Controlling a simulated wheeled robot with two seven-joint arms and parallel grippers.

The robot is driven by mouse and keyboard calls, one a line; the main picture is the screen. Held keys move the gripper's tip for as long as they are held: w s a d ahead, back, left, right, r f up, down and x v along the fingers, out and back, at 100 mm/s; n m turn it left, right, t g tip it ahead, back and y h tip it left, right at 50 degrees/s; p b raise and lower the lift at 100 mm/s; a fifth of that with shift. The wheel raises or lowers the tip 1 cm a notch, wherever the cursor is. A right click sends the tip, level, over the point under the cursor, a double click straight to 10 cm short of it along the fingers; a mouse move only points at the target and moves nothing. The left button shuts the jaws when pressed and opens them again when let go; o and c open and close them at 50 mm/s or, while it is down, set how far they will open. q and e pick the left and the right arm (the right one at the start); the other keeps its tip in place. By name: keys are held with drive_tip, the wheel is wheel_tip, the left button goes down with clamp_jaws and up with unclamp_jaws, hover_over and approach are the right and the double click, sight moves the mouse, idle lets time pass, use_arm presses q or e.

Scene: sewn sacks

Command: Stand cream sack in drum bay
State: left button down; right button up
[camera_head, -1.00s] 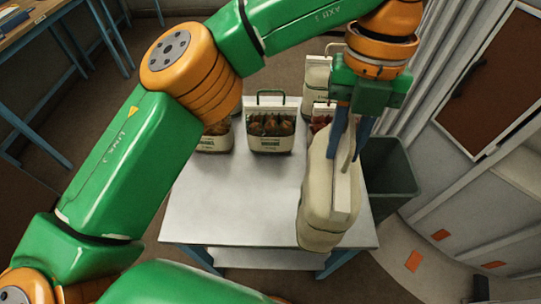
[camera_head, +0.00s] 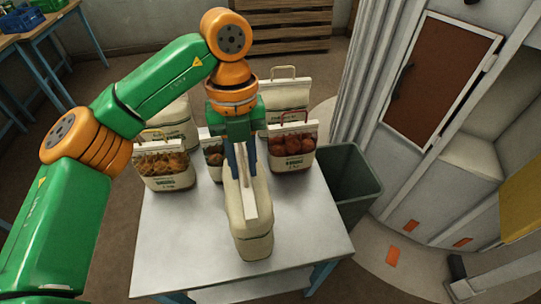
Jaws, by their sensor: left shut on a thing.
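A plain cream sack (camera_head: 252,232) with a pale top strip hangs from my left gripper (camera_head: 243,172) over the middle front of the white table (camera_head: 185,240). The gripper points down, its blue fingers shut on the strip. I cannot tell whether the sack's bottom touches the table. No drum bay is clearly recognizable; a pale recess (camera_head: 515,130) opens in the white structure at the right. My right gripper is not in view.
Windowed produce sacks stand at the table's back: an orange-filled one (camera_head: 165,182), a red-filled one (camera_head: 292,162), and one partly behind my gripper. Another cream sack (camera_head: 285,95) stands behind. A dark bin (camera_head: 345,185) is right of the table. The table's front left is clear.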

sight(229, 174)
use_arm(q)
drive_tip(key=a+f, duration=0.1)
drive_tip(key=f, duration=0.1)
drive_tip(key=w+a+f, duration=0.1)
drive_tip(key=a+f, duration=0.1)
drive_tip(key=shift+w+a+f+p, duration=0.1)
drive_tip(key=shift+a+f+p, duration=0.05)
drive_tip(key=shift+p, duration=0.15)
drive_tip(key=shift+a+f+p, duration=0.25)
drive_tip(key=shift+f+p, duration=0.5)
drive_tip(key=shift+f, duration=1)
drive_tip(key=c, duration=0.8)
unclamp_jaws()
drive_tip(key=shift+f, duration=0.15)
drive_tip(key=shift+o, duration=0.4)
drive_tip(key=shift+d, duration=0.1)
